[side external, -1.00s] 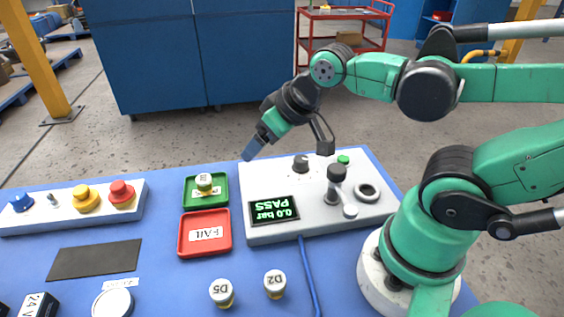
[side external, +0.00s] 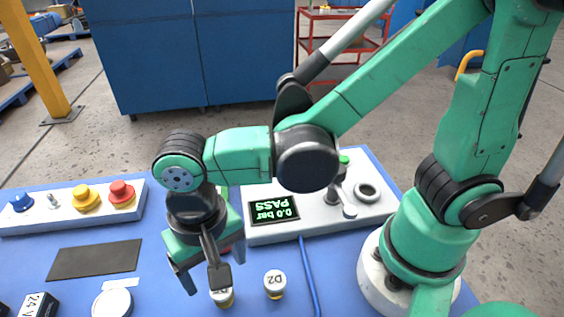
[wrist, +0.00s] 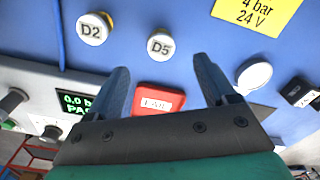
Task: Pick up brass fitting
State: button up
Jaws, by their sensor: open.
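Two small brass fittings with round white caps stand upright on the blue bench. The one marked D5 (side external: 224,299) is partly hidden behind my wrist parts in the side view. The one marked D2 (side external: 275,284) stands to its right. In the wrist view D5 (wrist: 160,46) lies between and just beyond my fingertips, and D2 (wrist: 94,28) is to the upper left. My gripper (wrist: 162,65) is open and empty, pointing down above the bench. It also shows in the side view (side external: 214,273). I cannot tell its exact height over D5.
The red FAIL tray (wrist: 172,99) lies beneath my gripper. The grey test unit (side external: 262,233) reads 0.0 bar PASS, and a blue cable (side external: 310,280) runs from it. A button panel (side external: 60,211), dark mat (side external: 95,259) and white round disc (side external: 112,303) are at left.

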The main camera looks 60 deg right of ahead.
aim_at(223, 295)
jog(key=shift+s+a+f, duration=0.1)
jog(key=shift+a+f, duration=0.05)
jog(key=shift+f, duration=2.75)
grip_shut()
